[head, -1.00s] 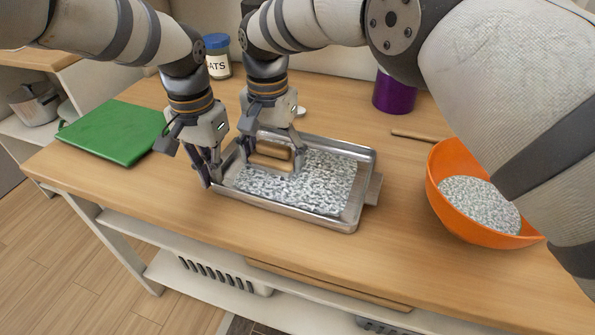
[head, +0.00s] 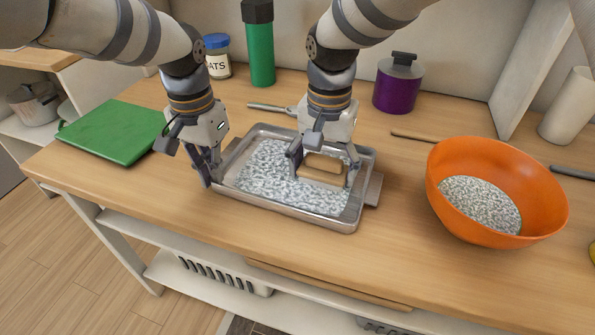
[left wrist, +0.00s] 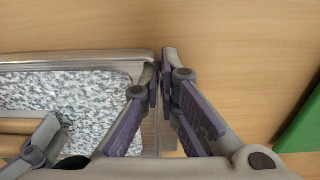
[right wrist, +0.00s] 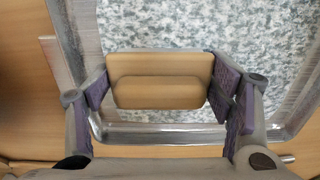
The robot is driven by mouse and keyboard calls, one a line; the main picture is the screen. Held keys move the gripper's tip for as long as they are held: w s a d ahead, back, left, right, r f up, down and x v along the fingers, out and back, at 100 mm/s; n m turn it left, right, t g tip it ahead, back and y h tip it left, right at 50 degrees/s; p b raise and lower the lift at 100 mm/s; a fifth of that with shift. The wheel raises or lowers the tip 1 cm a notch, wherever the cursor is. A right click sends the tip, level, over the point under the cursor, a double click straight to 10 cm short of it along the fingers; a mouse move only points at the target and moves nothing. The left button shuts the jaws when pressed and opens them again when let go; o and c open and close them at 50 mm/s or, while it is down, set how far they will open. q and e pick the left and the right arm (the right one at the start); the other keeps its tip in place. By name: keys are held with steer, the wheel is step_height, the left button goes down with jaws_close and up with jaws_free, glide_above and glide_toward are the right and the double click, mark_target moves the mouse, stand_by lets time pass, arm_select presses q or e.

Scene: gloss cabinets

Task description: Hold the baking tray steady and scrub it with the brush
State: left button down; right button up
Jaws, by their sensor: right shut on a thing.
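The metal baking tray (head: 282,213) lies on the wooden counter, its floor covered in a grey-white speckled layer. My left gripper (head: 207,178) is at the tray's left end. In the left wrist view its fingers (left wrist: 161,78) are close together on the tray's end rim (left wrist: 85,63). My right gripper (head: 323,174) is over the right half of the tray. It is shut on the brush (head: 324,164), a pale wooden block, which also shows between the fingers in the right wrist view (right wrist: 160,80). The brush's underside is hidden, so its contact with the tray floor cannot be seen.
An orange bowl (head: 548,190) with speckled contents stands to the right. A green board (head: 110,132) lies to the left. A jar (head: 218,62), green bottle (head: 260,55) and purple canister (head: 397,88) stand behind. A thin stick (head: 412,136) lies between canister and bowl.

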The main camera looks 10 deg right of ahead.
steer(key=shift+w+a+r, duration=0.15)
steer(key=shift+w+a, duration=0.3)
steer(key=shift+a, duration=0.25)
steer(key=shift+w+a+r, duration=0.2)
steer(key=shift+w+a, duration=0.2)
steer(key=shift+a, duration=0.35)
steer(key=shift+w+a+r, duration=0.15)
steer(key=shift+w+a, duration=0.3)
steer(key=shift+a, duration=0.25)
step_height(320, 180, up, 8)
steer(key=shift+r, duration=0.2)
arm_select(q)
steer(key=c, duration=1.7)
jaws_free()
step_height(320, 180, up, 12)
steer(key=shift+f, duration=0.1)
arm_select(e)
steer(key=shift+f, duration=0.1)
